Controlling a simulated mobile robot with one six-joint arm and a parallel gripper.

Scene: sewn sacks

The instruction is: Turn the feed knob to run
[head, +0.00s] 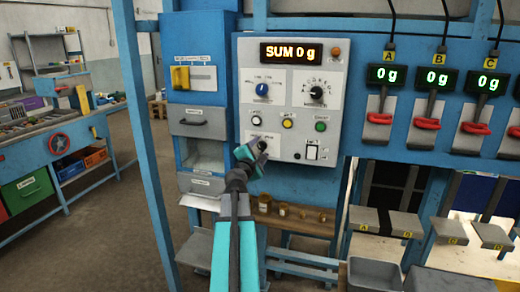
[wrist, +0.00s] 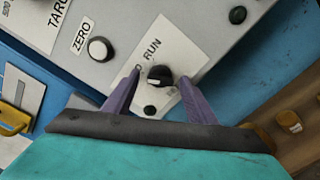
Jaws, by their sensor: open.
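The feed knob (wrist: 160,77) is a small black knob on a white plate in the wrist view, with a pale mark on its lower-left side. The word RUN stands above it; a partly hidden label ending in D is at its left. My gripper (wrist: 159,80) is open, with one purple finger on each side of the knob and visible gaps between. In the head view my gripper (head: 252,151) is at the lower left of the grey panel (head: 335,75) and covers much of the knob's plate. Whether the fingertips reach past the knob's face cannot be told.
The white ZERO button (wrist: 100,48) is nearby. A yellow button (head: 287,122), green button (head: 320,126) and rocker switch (head: 312,152) are to the right. The display (head: 291,52) reads SUM 0 g.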

